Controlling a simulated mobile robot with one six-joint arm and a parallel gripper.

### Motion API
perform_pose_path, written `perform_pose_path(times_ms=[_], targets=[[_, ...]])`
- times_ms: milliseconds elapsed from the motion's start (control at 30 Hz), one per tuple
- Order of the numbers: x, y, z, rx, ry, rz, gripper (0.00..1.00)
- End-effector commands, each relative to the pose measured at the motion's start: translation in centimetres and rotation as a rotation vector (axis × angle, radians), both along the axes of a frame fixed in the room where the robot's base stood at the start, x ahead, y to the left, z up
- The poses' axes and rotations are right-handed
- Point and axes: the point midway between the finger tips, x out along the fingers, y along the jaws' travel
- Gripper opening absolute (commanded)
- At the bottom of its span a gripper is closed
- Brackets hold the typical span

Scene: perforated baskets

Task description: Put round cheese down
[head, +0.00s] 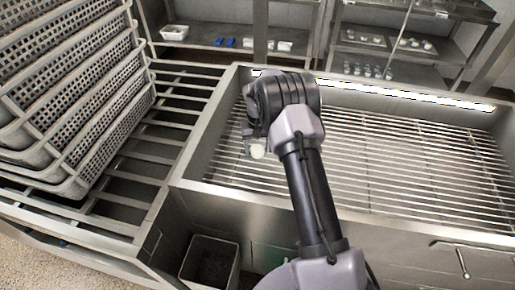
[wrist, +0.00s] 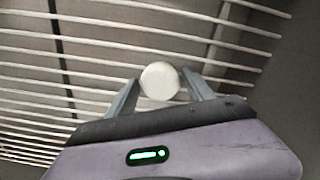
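The round cheese (wrist: 160,80) is a small white disc between the two fingertips of my gripper (wrist: 160,77) in the wrist view. The fingers stand at its left and right sides and appear shut on it. In the head view the cheese (head: 257,152) shows just below my gripper (head: 256,146), over the left part of the slatted metal grate (head: 400,165). The cheese appears to be held above the slats, but the exact gap is hard to tell. My arm hides part of the grate.
The grate lies inside a steel basin with raised walls (head: 250,203). Stacked perforated baskets (head: 75,100) stand on a slatted rack at left. Shelves (head: 215,55) behind hold a white tray (head: 174,32) and several small items. A dark bin (head: 209,262) is below. The grate's right side is clear.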

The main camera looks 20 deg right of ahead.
Motion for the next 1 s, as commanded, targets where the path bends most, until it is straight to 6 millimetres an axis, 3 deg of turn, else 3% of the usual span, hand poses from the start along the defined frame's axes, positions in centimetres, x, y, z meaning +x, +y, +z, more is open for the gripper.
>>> perform_pose_path(times_ms=[367, 467, 700, 933, 1000], targets=[[0.0, 0.0, 0.4, 0.0, 0.0, 0.0, 0.73], [0.0, 0.0, 2.4, 0.0, -0.001, 0.0, 0.73], [0.1, 0.0, 9.4, -0.001, -0.003, 0.0, 0.73], [0.0, 0.1, 12.8, 0.0, -0.004, 0.0, 0.73], [-0.4, 0.8, 15.4, 0.004, -0.027, -0.007, 0.73]])
